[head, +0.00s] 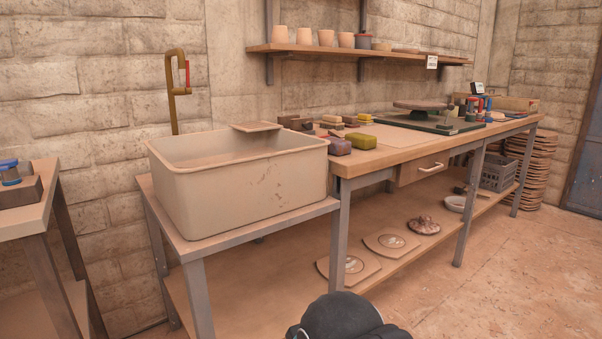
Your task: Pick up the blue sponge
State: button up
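A dull blue-purple block (338,146), which looks like the blue sponge, lies at the near left corner of the wooden workbench top, just behind the right end of the basin. A yellow-green sponge (361,141) lies right beside it, to the right. I cannot tell whether the two touch. Several other small blocks in brown, dark and yellow tones lie behind them. My gripper's fingers do not show; only a dark rounded part of my arm shows at the bottom edge, well in front of the bench.
A large beige basin (240,185) stands on a lower metal-legged table left of the bench. A brass tap (176,85) rises behind it. A turntable (420,104) sits farther along the bench. Pots line a wall shelf (355,51). Open floor (500,270) lies front right.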

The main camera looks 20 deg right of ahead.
aim_at(337, 147)
jog(key=z, duration=0.2)
jog(key=i, duration=1)
jog(key=k, duration=1.2)
jog(key=z, duration=0.55)
jog(key=i, duration=0.75)
jog(key=z, duration=0.05)
